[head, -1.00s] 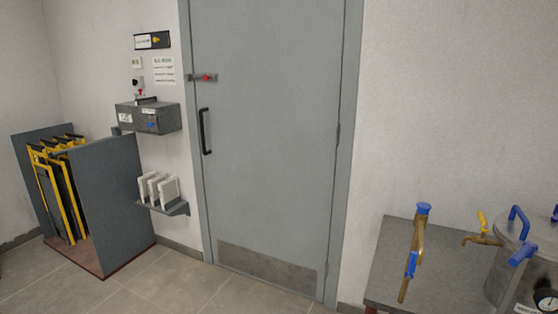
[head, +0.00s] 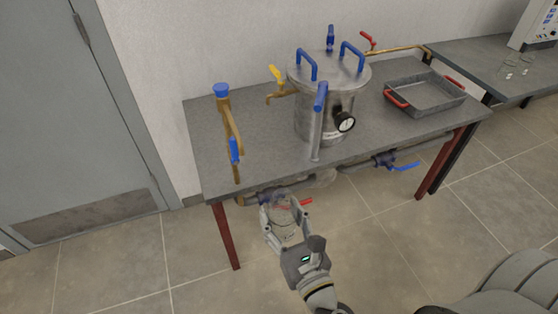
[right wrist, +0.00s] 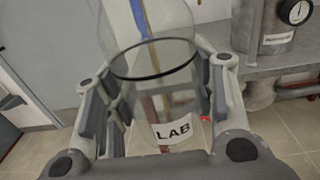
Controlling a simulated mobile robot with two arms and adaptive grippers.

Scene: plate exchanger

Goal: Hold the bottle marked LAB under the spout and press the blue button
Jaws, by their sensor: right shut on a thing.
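My right gripper (head: 284,216) is shut on a clear glass bottle (head: 286,222) in front of the table's front edge. In the right wrist view the bottle (right wrist: 155,75) sits between the fingers, with a white label (right wrist: 173,131) reading LAB. A brass pipe spout (head: 236,172) with a blue lever and blue cap hangs at the table's left front. The bottle appears below and right of this spout, apart from it in the head view. A brass tap (head: 275,97) with a yellow handle is on the steel tank. I see no blue button now. My left gripper is not in view.
The steel tank (head: 305,110) with blue handles and a gauge stands on the grey table (head: 210,130). A metal tray (head: 428,101) with red handles is to its right. Valves and pipes (head: 385,160) run under the table edge. The floor at left is clear.

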